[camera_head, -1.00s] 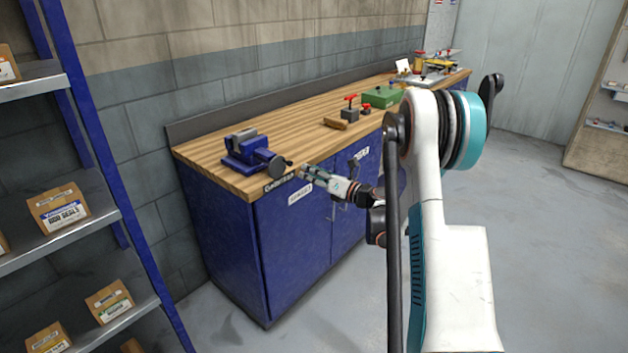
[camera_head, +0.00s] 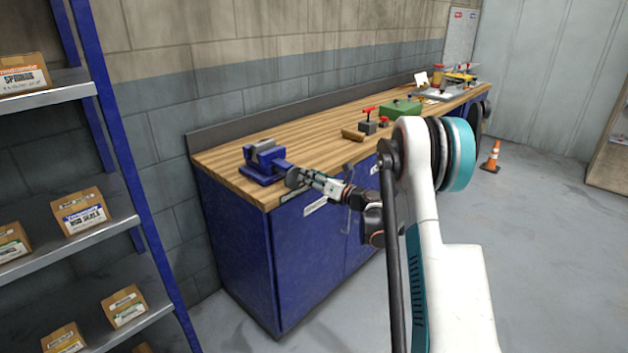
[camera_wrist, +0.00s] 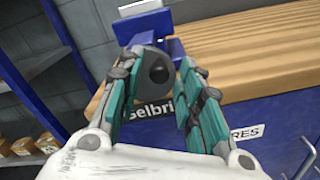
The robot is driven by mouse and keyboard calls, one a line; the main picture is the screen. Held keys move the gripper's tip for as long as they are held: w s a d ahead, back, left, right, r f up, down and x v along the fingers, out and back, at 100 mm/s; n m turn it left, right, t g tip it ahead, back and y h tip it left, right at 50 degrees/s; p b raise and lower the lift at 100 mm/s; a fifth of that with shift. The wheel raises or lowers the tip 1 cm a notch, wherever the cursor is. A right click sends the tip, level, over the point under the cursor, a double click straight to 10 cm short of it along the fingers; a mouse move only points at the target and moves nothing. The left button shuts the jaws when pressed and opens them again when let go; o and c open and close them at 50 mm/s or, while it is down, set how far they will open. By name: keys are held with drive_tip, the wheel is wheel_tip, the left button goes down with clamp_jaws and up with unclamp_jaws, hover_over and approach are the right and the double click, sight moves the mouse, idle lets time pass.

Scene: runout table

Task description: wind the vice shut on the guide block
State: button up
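The blue vice (camera_head: 262,168) is on the near left end of the wooden bench, and its blue body also shows at the top of the wrist view (camera_wrist: 155,25). Grey jaws show on top of it; I cannot make out the guide block between them. The vice's dark round screw end (camera_wrist: 155,70) faces my gripper. My gripper (camera_head: 303,180) is at this screw end, just off the bench's front edge. In the wrist view the two fingers (camera_wrist: 163,62) are spread to either side of it, with a small gap at the right finger. Contact on the left is unclear.
The wooden bench top (camera_head: 315,140) is clear just behind the vice. Farther along are a brown block (camera_head: 353,135), red-handled tools (camera_head: 368,122) and a green box (camera_head: 400,108). Blue cupboards (camera_head: 300,250) are below. A shelf rack (camera_head: 130,170) stands left, an orange cone (camera_head: 492,157) far right.

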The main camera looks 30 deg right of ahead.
drive_tip(key=n+b, duration=0.1)
drive_tip(key=n, duration=1.1)
clamp_jaws()
drive_tip(key=m, duration=0.3)
drive_tip(key=shift+d+f, duration=0.15)
drive_tip(key=shift+f, duration=0.2)
drive_tip(key=shift+m, duration=0.3)
drive_tip(key=m, duration=0.1)
drive_tip(key=f+m, duration=0.1)
drive_tip(key=m, duration=0.1)
drive_tip(key=shift+d, duration=0.1)
